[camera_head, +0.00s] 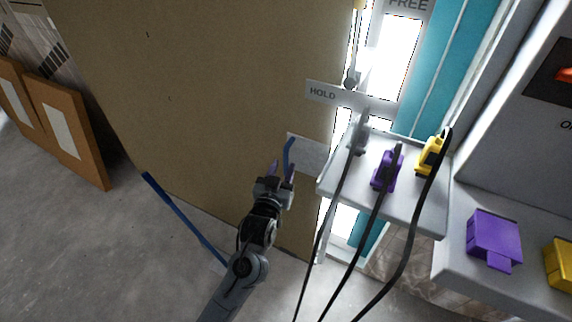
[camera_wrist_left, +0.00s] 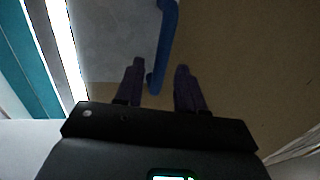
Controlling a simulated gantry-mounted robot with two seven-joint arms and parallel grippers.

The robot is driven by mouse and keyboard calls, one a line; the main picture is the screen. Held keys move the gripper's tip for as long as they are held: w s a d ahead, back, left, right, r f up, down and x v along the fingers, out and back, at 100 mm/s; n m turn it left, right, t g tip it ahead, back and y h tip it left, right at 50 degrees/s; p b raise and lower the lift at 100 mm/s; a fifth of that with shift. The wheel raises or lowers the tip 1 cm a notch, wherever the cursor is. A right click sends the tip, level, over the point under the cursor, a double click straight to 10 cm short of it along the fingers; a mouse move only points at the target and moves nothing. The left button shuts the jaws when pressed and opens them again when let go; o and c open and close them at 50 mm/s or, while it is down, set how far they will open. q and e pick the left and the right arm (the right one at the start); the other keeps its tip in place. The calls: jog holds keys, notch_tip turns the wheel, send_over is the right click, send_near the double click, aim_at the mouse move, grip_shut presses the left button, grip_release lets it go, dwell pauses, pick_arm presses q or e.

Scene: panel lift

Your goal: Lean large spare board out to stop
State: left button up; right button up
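The large brown board (camera_head: 200,90) stands upright across the left and middle of the head view. Near its lower right edge is a pale plate (camera_head: 311,154) with a blue handle (camera_head: 289,153). My left gripper (camera_head: 282,171) is open at this handle. In the left wrist view, the handle (camera_wrist_left: 166,35) reaches down between the two purple fingers (camera_wrist_left: 160,72), nearer the left one, and neither finger is clearly closed on it. A blue bar (camera_head: 185,217) lies low at the floor in front of the board; I cannot tell whether it is the stop. My right gripper is not in view.
A HOLD sign (camera_head: 338,95) and a FREE sign (camera_head: 407,7) are beside the board's right edge. A grey shelf (camera_head: 400,209) carries purple and yellow plugs with black cables hanging down. Smaller brown panels (camera_head: 68,130) lean at left. Floor at lower left is clear.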

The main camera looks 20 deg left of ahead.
aim_at(285, 163)
pick_arm(q)
jog(key=shift+w+a+b, duration=0.15)
jog(key=shift+w+b, duration=0.55)
jog(key=shift+w, duration=1.25)
grip_shut()
